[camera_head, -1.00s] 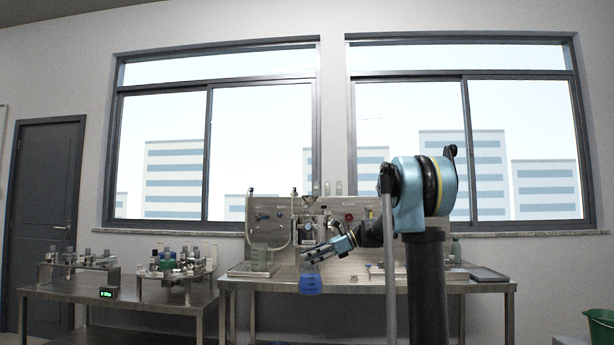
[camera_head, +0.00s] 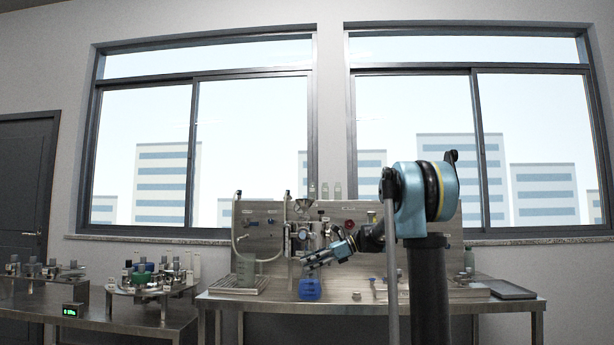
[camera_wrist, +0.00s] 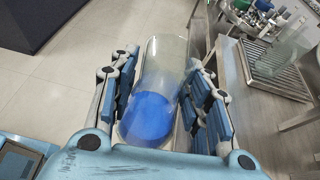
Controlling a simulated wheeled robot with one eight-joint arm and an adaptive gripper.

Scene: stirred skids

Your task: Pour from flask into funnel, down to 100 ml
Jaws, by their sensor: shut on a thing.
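My gripper (camera_head: 314,262) is shut on a clear flask with blue liquid (camera_head: 310,288), in front of the steel skid. In the wrist view the flask (camera_wrist: 168,60) lies between the two fingers of my gripper (camera_wrist: 162,95), with blue liquid (camera_wrist: 148,117) gathered in its nearer part. The graduation marks are too small to read. A metal funnel (camera_head: 303,204) stands at the top of the skid, above and slightly left of the flask, clearly apart from it.
The skid's back panel (camera_head: 262,215) stands on a steel bench (camera_head: 245,302). A clear beaker-like vessel (camera_head: 246,270) sits left of the flask. A dark tray (camera_head: 505,289) lies at the right. Another table (camera_head: 130,308) at the left holds a round rack of vials.

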